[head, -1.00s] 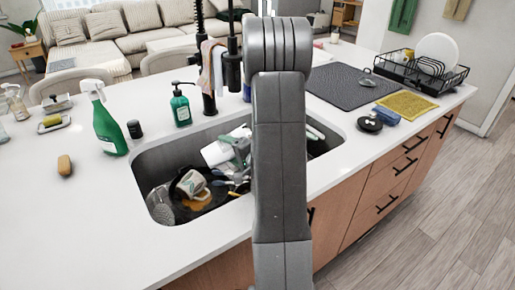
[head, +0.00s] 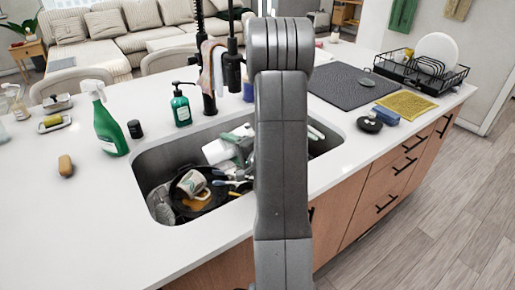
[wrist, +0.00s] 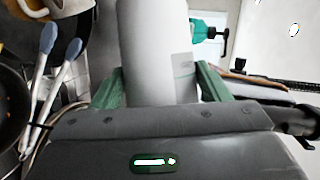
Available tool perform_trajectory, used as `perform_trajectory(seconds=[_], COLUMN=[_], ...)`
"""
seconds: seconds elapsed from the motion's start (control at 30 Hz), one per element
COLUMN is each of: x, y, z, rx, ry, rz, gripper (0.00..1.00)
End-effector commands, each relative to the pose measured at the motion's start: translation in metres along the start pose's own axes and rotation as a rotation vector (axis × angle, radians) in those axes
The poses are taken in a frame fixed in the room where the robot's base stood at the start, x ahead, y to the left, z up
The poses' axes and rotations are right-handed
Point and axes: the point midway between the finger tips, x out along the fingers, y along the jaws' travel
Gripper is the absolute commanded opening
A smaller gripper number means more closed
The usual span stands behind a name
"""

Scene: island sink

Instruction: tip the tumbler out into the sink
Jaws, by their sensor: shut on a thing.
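The white tumbler (head: 217,151) is in my gripper (head: 243,150), over the sink basin (head: 150,165). It looks tipped well over, with one end toward the lower left. In the wrist view the tumbler (wrist: 152,45) stands between the green fingers of my gripper (wrist: 160,88), which are shut on it from both sides. Its mouth and any contents cannot be made out. My arm hides part of the sink and some of the gripper in the head view.
In the sink lie a mug (head: 191,182), a dark pan (head: 208,204) and utensils (wrist: 45,75). A black faucet (head: 208,75) with a cloth rises behind. A green spray bottle (head: 108,125) and soap dispenser (head: 181,105) stand on the counter.

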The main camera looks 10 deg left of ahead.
Motion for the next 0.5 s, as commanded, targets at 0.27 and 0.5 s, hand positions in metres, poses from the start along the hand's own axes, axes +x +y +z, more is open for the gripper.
perform_trajectory(seconds=[0.27, 0.5], x=[-0.0011, -0.0017], y=[-0.002, -0.0032], z=[-0.002, -0.0031], rx=[0.016, 0.031], ry=[-0.002, -0.004], rz=[-0.008, -0.013], gripper=[0.38, 0.38])
